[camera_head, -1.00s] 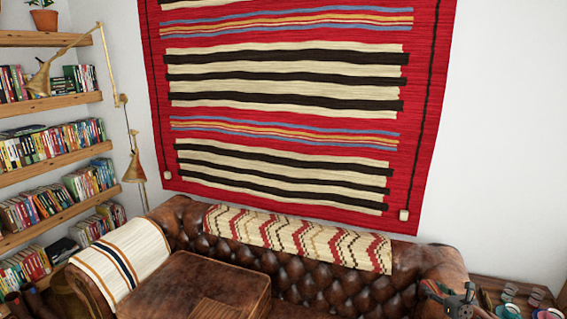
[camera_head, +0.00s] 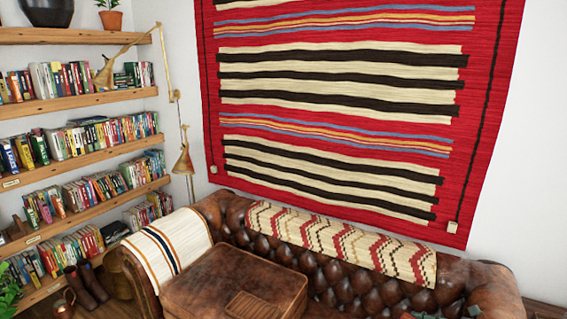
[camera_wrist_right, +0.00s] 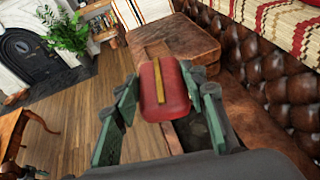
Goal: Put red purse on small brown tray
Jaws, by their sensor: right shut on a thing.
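The red purse (camera_wrist_right: 165,88), a rounded red object with a yellow-brown strip along its middle, is in the right wrist view. My right gripper (camera_wrist_right: 166,92) is shut on it, with green-and-grey fingers on both sides, and holds it up in front of the sofa. In the head view only a small part of my right gripper (camera_head: 438,316) shows at the bottom edge. I cannot make out a small brown tray in either view.
A brown leather sofa (camera_head: 340,285) stands along the wall below a striped hanging (camera_head: 345,110). Bookshelves (camera_head: 80,100) are on the left. The right wrist view shows a wooden table (camera_wrist_right: 12,125), a plant (camera_wrist_right: 68,33), a dark fireplace (camera_wrist_right: 32,60) and clear wooden floor (camera_wrist_right: 75,105).

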